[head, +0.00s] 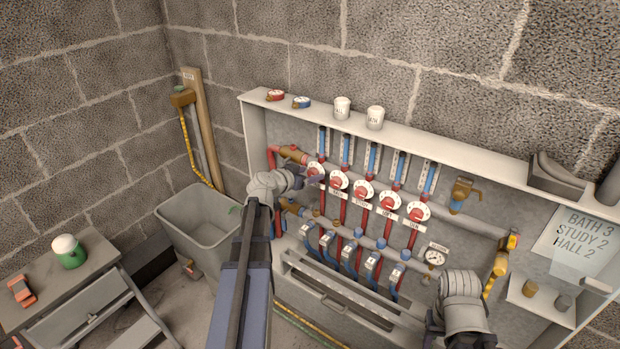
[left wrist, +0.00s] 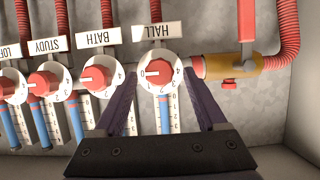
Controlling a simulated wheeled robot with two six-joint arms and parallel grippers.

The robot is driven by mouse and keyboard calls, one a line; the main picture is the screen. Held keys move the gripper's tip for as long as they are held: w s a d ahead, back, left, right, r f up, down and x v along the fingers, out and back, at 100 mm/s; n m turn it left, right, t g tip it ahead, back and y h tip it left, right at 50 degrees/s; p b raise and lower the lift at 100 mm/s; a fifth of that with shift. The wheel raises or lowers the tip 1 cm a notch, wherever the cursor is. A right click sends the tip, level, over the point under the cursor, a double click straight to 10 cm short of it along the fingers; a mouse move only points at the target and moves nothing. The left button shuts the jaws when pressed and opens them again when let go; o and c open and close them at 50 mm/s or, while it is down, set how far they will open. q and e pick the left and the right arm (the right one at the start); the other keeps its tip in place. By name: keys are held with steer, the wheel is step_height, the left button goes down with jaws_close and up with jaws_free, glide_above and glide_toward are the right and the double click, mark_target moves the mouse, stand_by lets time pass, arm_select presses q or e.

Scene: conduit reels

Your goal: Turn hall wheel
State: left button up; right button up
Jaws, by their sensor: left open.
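The hall wheel (left wrist: 158,73) is a red knob on a white numbered dial, under a HALL label (left wrist: 156,31) in the left wrist view. In the head view the hall wheel (head: 315,169) is the leftmost of the row and partly covered by my gripper. My left gripper (left wrist: 160,88) is open, with one purple finger on each side of the dial's lower part. I cannot tell whether they touch it. In the head view my left gripper (head: 309,178) reaches the wheel from the left.
The bath wheel (left wrist: 96,78) sits close beside the left finger. A brass fitting with a red tap (left wrist: 229,83) is close on the other side. A card (head: 576,238) reads BATH 3, STUDY 2, HALL 2. A pressure gauge (head: 434,258) is lower right.

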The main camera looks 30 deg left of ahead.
arm_select(q)
steer(key=shift+w+f, duration=0.2)
steer(key=shift+w, duration=0.25)
jaws_close()
stand_by(0.3)
